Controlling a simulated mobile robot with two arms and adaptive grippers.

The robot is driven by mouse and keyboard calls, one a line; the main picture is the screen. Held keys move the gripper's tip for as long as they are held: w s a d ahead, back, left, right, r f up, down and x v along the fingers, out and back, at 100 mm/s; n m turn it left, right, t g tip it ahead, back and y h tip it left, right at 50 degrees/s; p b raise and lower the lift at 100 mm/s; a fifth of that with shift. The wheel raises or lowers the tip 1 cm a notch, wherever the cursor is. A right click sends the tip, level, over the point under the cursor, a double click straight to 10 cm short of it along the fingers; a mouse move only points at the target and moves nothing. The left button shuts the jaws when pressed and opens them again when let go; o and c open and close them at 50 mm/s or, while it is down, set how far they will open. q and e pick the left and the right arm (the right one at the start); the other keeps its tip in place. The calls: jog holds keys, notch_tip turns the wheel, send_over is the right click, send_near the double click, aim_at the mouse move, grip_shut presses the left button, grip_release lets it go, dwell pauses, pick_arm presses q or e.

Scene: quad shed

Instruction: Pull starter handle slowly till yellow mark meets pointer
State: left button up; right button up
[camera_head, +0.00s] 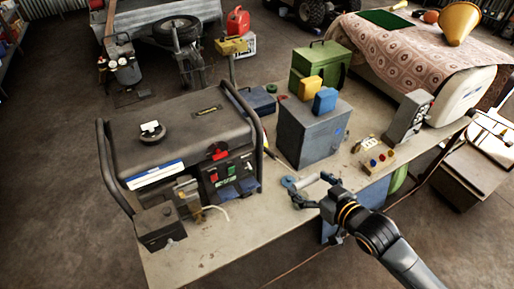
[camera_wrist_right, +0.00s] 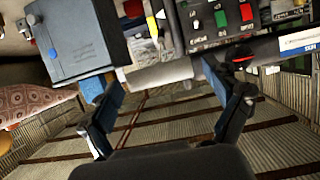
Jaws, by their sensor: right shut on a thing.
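The generator (camera_head: 180,140), a dark box in a tubular frame, stands on the left part of the bench. A short white cord-like piece (camera_head: 218,209) curves out low at its front; I cannot tell where it ends. My right gripper (camera_head: 308,184) is to the right of the generator, over the bench near its front edge. My left gripper is not in view.
A grey-blue box (camera_head: 310,135) with yellow and blue blocks on top stands behind my right gripper. A green box (camera_head: 320,63) is farther back. The bench front (camera_head: 235,240) is mostly clear.

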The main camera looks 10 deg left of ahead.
aim_at(277, 159)
jog(key=shift+s+d, duration=0.15)
jog(key=shift+s, duration=0.05)
jog(key=shift+w, duration=0.1)
jog(key=shift+b+x, duration=0.9)
jog(key=shift+x, duration=1.8)
jog(key=shift+c, duration=0.2)
jog(key=b+x, duration=0.3)
jog(key=x, duration=0.5)
jog(key=shift+r+b, duration=0.3)
jog(key=shift+b, duration=0.05)
jog(key=o, duration=0.8)
jog(key=shift+c, duration=0.2)
jog(key=shift+o, duration=0.7)
jog(key=shift+r, duration=0.15)
